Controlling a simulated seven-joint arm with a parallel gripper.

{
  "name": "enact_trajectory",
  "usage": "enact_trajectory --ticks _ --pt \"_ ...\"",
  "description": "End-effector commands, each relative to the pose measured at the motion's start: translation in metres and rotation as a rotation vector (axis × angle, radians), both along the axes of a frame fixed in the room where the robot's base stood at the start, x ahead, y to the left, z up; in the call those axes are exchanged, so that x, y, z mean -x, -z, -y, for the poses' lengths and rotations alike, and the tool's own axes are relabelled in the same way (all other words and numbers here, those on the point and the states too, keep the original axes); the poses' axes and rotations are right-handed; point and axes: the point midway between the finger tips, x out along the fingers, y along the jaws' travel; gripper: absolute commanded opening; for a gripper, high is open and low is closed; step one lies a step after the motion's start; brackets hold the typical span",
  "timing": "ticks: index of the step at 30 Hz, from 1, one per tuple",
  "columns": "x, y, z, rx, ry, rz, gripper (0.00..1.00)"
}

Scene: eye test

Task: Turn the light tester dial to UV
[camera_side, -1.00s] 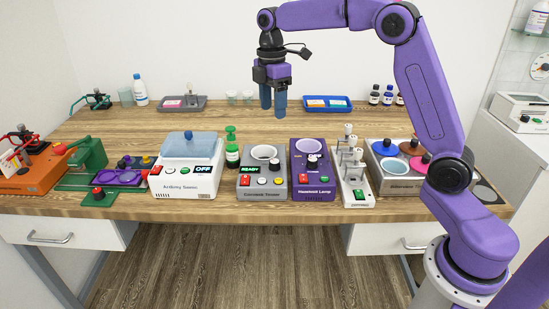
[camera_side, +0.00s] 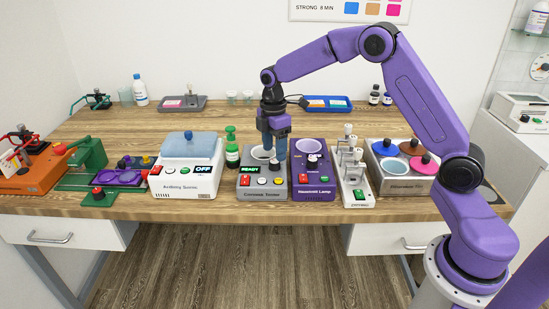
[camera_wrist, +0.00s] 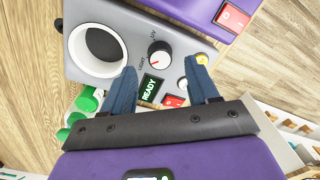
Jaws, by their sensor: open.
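The light tester (camera_side: 248,181) is a grey box with a lit READY display, standing near the table's front edge. Its dial (camera_wrist: 160,56) is a round white knob with a red pointer mark, seen in the wrist view. My gripper (camera_side: 275,156) is above the tester, fingers down. In the wrist view my gripper (camera_wrist: 163,70) is open and empty, its fingertips on either side below the dial, apart from it. In the side view the fingers partly cover the dial.
The tester has a round white well (camera_wrist: 102,43) and a red switch (camera_wrist: 173,101). The purple lamp box (camera_side: 314,184) stands close on its right. A green bottle (camera_side: 232,150) and a white box with a blue lid (camera_side: 188,147) are on its left.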

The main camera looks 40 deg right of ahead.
Motion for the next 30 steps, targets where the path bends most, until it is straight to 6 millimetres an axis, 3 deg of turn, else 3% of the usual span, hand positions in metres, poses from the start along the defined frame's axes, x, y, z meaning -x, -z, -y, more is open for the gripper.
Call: enact_trajectory --ticks 3,9,19,20,24,25,30 --pt "0.001 0.019 0.0 0.0 0.0 -0.003 0.59" --pt "0.002 0.035 0.0 0.0 0.0 -0.001 0.59" --pt "0.001 0.038 0.0 0.0 0.0 0.001 0.59" --pt "0.001 0.038 0.0 0.0 0.0 0.001 0.56" --pt "0.001 0.038 0.0 0.0 0.0 0.0 0.11" --pt "0.001 0.038 0.0 0.0 0.0 0.0 0.03" --pt "0.002 0.038 0.0 0.0 0.004 -0.001 0.03"
